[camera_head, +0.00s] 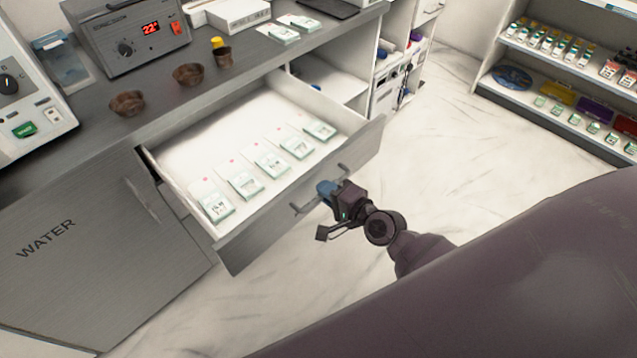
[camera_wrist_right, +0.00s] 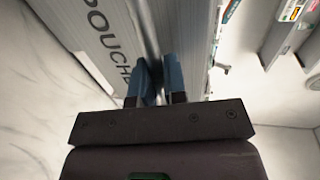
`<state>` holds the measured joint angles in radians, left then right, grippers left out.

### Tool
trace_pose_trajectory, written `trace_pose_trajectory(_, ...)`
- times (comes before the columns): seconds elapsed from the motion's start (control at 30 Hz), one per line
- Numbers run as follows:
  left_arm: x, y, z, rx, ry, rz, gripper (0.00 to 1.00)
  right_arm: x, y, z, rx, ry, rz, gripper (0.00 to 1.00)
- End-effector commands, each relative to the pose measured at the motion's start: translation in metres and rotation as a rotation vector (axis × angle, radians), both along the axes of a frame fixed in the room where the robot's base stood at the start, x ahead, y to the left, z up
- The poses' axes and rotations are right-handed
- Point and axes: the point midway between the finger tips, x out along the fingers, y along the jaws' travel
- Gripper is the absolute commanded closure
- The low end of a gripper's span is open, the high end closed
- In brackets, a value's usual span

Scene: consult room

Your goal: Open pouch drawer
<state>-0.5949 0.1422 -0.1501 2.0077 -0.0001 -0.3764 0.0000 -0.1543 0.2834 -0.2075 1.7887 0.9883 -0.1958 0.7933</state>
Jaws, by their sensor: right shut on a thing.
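The pouch drawer (camera_head: 300,195) is pulled out from under the grey counter, and its white inside shows in the head view. Several white and green pouches (camera_head: 267,161) lie in a row in it. My right gripper (camera_head: 326,193) is at the bar handle (camera_head: 305,207) on the drawer front, with its blue fingers closed around the bar. In the right wrist view the blue fingers (camera_wrist_right: 157,80) are at the handle beside the drawer front (camera_wrist_right: 105,35), which bears the lettering "POUCH". The fingers partly hide the handle. My left gripper is not in view.
The counter (camera_head: 165,85) above holds small brown bowls (camera_head: 188,74), a grey device with a red display (camera_head: 130,38) and white boxes (camera_head: 238,14). A cabinet door marked WATER (camera_head: 90,255) is at left. Stocked shelves (camera_head: 560,85) stand at right. The floor (camera_head: 440,150) between is clear.

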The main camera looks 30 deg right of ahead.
Motion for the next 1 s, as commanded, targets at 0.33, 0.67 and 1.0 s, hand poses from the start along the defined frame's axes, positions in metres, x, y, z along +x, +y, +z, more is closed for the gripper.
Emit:
trace_pose_trajectory(0.33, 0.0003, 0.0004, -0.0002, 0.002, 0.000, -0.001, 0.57, -0.0056, -0.0007, -0.0008, 0.002, 0.003, 0.002, 1.00)
trace_pose_trajectory(0.67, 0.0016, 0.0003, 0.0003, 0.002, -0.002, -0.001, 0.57, -0.0052, -0.0010, -0.0006, 0.001, 0.001, 0.001, 0.64)
trace_pose_trajectory(1.0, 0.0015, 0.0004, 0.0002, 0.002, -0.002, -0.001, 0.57, -0.0099, -0.0036, 0.0007, 0.000, 0.001, 0.000, 0.64)
